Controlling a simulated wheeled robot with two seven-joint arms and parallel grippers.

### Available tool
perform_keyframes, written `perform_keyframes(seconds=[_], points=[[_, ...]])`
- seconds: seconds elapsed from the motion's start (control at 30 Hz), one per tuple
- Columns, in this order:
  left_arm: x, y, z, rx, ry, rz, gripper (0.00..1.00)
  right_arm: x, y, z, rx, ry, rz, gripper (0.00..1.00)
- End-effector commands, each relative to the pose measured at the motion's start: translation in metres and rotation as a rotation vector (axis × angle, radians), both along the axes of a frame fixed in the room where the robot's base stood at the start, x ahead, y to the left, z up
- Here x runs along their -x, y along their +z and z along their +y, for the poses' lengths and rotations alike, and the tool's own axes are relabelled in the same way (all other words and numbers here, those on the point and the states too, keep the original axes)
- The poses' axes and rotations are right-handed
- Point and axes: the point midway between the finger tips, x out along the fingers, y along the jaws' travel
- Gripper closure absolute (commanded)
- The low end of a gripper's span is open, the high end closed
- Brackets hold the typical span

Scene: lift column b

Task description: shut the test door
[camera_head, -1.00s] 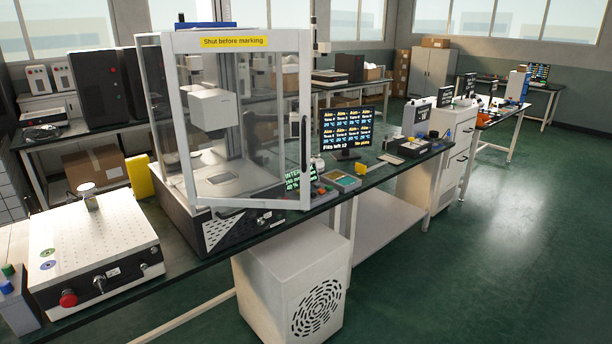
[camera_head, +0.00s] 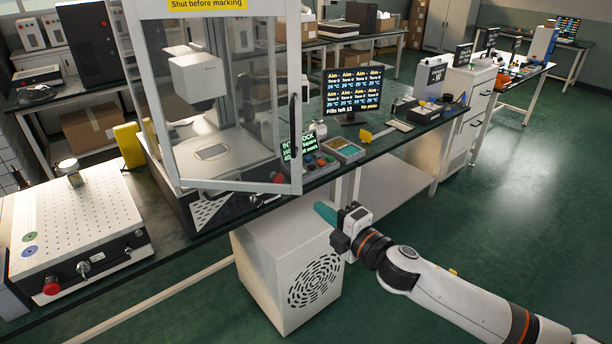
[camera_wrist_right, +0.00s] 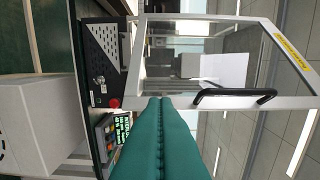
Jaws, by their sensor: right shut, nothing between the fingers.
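The test door (camera_head: 237,100) is a clear pane in a pale frame with a yellow "Shut before marking" label. It stands open, swung out from the front of the marking enclosure. Its dark bar handle (camera_head: 293,127) is on the right-hand upright. The door also shows sideways in the right wrist view (camera_wrist_right: 215,103), with the handle (camera_wrist_right: 236,95) just beyond the fingers. My right gripper (camera_head: 320,210), with green fingers, is shut and empty. It is below and right of the door's lower corner, apart from the handle. My left gripper is not in view.
The enclosure's dark base (camera_head: 222,208) stands on the bench, with a control panel (camera_head: 312,166) and monitor (camera_head: 352,92) to its right. A perforated plate unit (camera_head: 75,222) is at the left. A white vented box (camera_head: 285,262) stands below the bench. The floor at right is open.

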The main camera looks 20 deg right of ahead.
Motion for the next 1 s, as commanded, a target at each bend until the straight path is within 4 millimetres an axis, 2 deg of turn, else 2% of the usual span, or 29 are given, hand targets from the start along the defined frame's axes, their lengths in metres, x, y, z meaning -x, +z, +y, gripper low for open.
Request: perform_keyframes(seconds=[0.17, 0.47, 0.5, 0.7, 1.0], points=[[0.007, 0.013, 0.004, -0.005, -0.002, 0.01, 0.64, -0.032, 0.004, 0.011, -0.004, -0.003, 0.0, 1.0], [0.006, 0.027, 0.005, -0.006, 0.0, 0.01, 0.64, -0.088, 0.003, 0.033, -0.005, -0.001, 0.002, 1.0], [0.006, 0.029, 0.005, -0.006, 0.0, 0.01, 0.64, -0.094, 0.002, 0.028, -0.002, -0.004, 0.002, 1.0], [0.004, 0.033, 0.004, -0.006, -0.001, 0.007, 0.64, -0.114, 0.001, 0.018, -0.002, -0.002, 0.003, 1.0], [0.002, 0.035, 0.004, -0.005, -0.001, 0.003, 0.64, -0.121, 0.0, 0.014, -0.003, -0.001, 0.002, 1.0]])
